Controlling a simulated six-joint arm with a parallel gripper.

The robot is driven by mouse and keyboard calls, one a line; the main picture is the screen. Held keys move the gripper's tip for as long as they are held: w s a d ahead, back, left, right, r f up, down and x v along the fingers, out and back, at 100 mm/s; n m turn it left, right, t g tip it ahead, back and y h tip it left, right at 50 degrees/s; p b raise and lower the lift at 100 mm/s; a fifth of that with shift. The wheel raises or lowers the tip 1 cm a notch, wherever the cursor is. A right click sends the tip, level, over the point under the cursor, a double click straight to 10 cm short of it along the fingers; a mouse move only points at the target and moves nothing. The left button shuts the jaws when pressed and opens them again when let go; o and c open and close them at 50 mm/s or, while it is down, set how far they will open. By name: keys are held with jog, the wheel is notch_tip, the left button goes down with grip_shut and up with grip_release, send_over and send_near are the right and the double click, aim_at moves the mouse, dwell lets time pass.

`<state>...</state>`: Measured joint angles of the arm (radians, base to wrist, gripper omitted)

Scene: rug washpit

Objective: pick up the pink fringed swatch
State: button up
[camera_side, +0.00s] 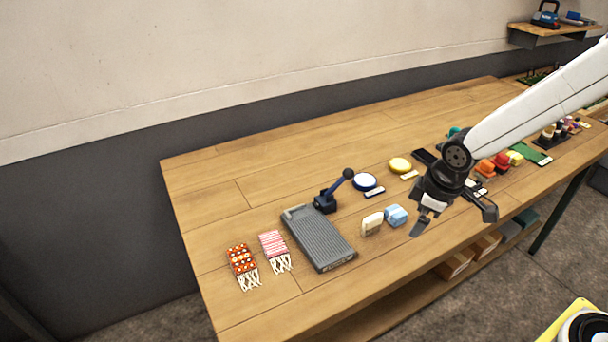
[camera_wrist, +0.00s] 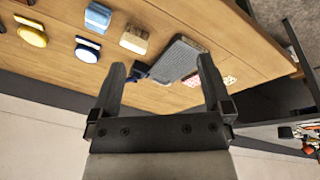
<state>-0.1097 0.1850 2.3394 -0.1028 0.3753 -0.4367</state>
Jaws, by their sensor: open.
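The pink fringed swatch (camera_side: 272,244) lies flat on the wooden table at the left in the side view, striped pink and white, with its white fringe toward the front edge. In the wrist view a small part of a pinkish swatch (camera_wrist: 190,79) shows beside the right finger, which hides the rest. My gripper (camera_side: 450,222) is open and empty above the table, well to the right of the swatch, with the ribbed grey board between them. Its two fingers also show in the wrist view (camera_wrist: 161,66).
A red-orange patterned fringed swatch (camera_side: 242,260) lies just left of the pink one. The grey board (camera_side: 325,245) has a black-knobbed lever (camera_side: 338,187) at its back. Cream (camera_side: 372,223) and light blue (camera_side: 396,215) blocks stand near my gripper. The table's far left is clear.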

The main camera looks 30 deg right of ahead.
jog(key=w+a+f+n, duration=0.2)
jog(key=w+a+n, duration=0.4)
jog(key=w+n, duration=0.15)
jog(key=n+t, duration=0.2)
jog(key=n, duration=1.8)
send_near(275, 247)
jog(key=shift+w+f, duration=0.3)
jog(key=shift+w, duration=0.15)
jog(key=shift+f, duration=0.1)
jog(key=shift+x, duration=1.2)
jog(key=shift+f, duration=0.15)
jog(key=shift+x, duration=2.5)
jog(key=shift+s, duration=0.1)
